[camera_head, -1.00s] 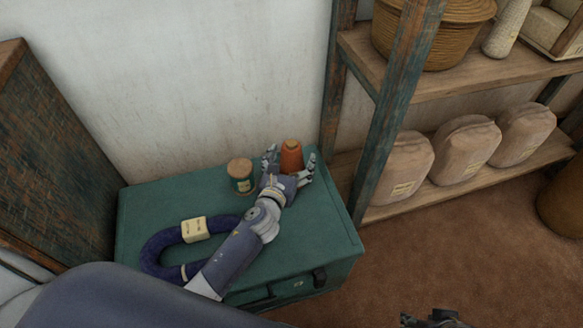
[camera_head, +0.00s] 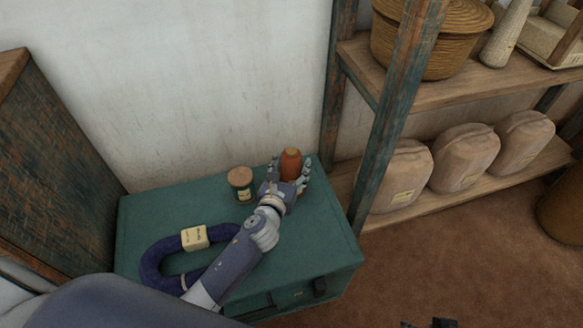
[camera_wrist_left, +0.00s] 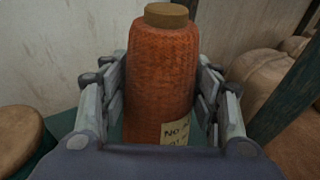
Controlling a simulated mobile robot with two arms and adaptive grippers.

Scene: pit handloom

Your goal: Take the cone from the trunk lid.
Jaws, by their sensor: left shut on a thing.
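The orange-brown cone (camera_head: 290,165) is upright at the back right of the green trunk lid (camera_head: 150,215). My left gripper (camera_head: 288,177) is shut on the cone, with a finger on each side of it. In the left wrist view the cone (camera_wrist_left: 162,80) fills the space between the fingers, with a tan top and a paper label low on its front. The cone's base is hidden, so I cannot tell whether it touches the lid. A small part of what looks like my right gripper (camera_head: 440,323) shows at the bottom edge; its fingers are not clear.
A green jar with a cork-coloured top (camera_head: 241,184) stands just left of the cone. A dark blue looped hank (camera_head: 160,250) with a label lies on the lid's left. A shelf post (camera_head: 397,110) rises close on the right, with several wrapped bundles (camera_head: 462,160) behind it.

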